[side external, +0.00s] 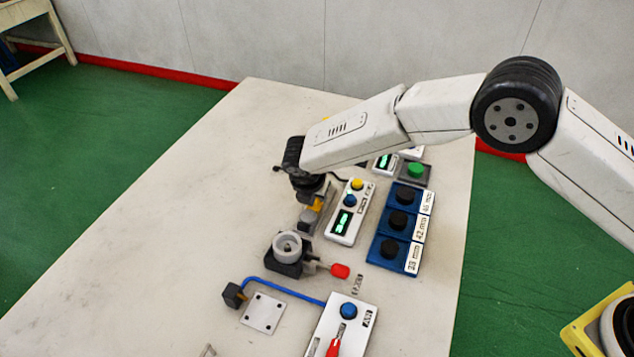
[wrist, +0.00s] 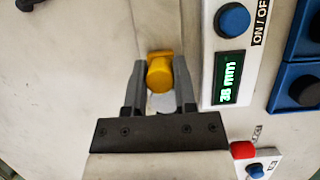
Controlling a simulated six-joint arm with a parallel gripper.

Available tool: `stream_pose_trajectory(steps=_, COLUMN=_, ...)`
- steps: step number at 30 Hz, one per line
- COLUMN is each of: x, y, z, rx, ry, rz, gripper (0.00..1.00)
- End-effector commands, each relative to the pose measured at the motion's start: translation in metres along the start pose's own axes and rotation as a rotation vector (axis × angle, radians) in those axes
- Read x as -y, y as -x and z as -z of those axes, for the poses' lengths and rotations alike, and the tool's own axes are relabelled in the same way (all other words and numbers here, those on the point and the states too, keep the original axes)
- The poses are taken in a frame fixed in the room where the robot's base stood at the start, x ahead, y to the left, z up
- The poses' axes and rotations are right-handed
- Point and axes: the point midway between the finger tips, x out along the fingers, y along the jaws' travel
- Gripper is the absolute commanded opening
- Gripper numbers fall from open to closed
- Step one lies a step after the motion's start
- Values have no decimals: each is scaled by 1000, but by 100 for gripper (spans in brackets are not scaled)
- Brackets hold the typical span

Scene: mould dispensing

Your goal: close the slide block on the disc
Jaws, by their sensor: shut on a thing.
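My gripper (wrist: 160,82) is shut on a yellow knob (wrist: 160,74), with one finger on each side of it. The knob has a squarish yellow part at its far end. A pale grey round surface (wrist: 162,103) shows between the fingers, close to the knob; I cannot tell whether it is the disc. In the side external view my gripper (side external: 311,213) is low over the table, with a bit of the yellow knob (side external: 317,204) showing. Nearer the camera is a dark block with a grey round cup (side external: 287,246) and a red-tipped handle (side external: 340,271). The slide block's contact with the disc is hidden.
A white display box (side external: 348,213) with blue and yellow buttons stands close right of my gripper. Beyond it is a blue rack (side external: 383,257) with several black round pieces. A blue tube (side external: 285,288), a metal plate (side external: 263,313) and a white switch box (side external: 335,335) lie nearer. The table's left side is clear.

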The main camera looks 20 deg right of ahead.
Motion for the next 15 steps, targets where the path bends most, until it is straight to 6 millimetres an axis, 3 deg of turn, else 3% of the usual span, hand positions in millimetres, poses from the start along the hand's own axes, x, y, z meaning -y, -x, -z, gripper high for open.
stream_pose_trajectory(steps=1, x=0, y=1, z=1, rx=-1, ry=0, rz=-1, gripper=0)
stream_pose_trajectory(steps=2, x=0, y=1, z=2, rx=-1, ry=0, rz=-1, gripper=38)
stream_pose_trajectory(steps=5, x=0, y=1, z=1, rx=-1, ry=0, rz=0, gripper=69)
stream_pose_trajectory(steps=15, x=0, y=1, z=1, rx=-1, ry=0, rz=0, gripper=70)
